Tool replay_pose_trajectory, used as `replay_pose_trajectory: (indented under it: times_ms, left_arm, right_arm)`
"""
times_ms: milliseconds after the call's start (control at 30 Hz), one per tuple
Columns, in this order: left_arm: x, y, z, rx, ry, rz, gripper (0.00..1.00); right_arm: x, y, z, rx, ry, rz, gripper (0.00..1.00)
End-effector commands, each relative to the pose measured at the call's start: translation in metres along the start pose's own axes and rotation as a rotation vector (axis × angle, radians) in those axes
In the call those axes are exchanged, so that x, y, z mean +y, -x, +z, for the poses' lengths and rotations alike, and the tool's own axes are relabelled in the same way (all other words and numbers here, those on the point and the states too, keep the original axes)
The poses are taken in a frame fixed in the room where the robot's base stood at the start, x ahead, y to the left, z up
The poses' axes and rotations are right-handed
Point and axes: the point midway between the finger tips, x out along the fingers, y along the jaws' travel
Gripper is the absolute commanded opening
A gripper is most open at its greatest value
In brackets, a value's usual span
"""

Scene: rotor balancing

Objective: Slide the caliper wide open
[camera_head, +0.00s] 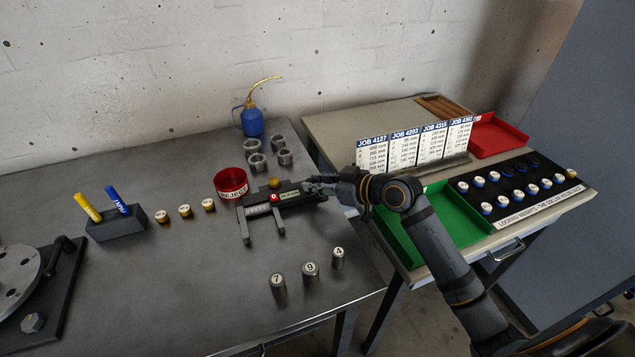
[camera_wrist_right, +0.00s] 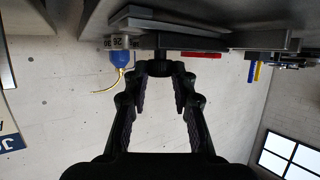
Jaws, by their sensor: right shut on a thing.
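The caliper (camera_head: 258,210) lies on the steel bench, a dark beam with a slider that carries a red button and a small display (camera_head: 289,195). Its two jaws point to the front edge and stand apart with a gap between them. My right gripper (camera_head: 318,184) reaches in from the right, at the slider's right side. In the right wrist view, its fingers (camera_wrist_right: 164,68) close on a dark part of the caliper beneath the bar; exactly which part is hard to tell. My left gripper is out of view.
A red reject bin (camera_head: 231,183) and brass pieces (camera_head: 185,211) stand left of the caliper. Steel rings (camera_head: 256,162) and a blue oil can (camera_head: 252,121) are behind. Numbered cylinders (camera_head: 310,272) stand in front. A green tray (camera_head: 455,212) lies right, under my arm.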

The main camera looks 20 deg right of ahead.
Motion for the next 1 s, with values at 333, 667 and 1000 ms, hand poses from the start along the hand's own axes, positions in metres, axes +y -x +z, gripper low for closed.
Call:
replay_pose_trajectory:
  times_ms: [333, 667, 1000]
  left_arm:
    - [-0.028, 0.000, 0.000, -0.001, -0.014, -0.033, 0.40]
    - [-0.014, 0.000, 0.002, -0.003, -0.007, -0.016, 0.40]
    - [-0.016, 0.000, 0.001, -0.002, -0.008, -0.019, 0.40]
  right_arm:
    - [-0.001, 0.000, 0.000, -0.001, -0.001, -0.003, 0.49]
    - [-0.001, 0.005, -0.013, 0.002, 0.003, -0.003, 0.49]
    - [-0.001, 0.032, -0.078, 0.002, 0.002, -0.003, 0.49]
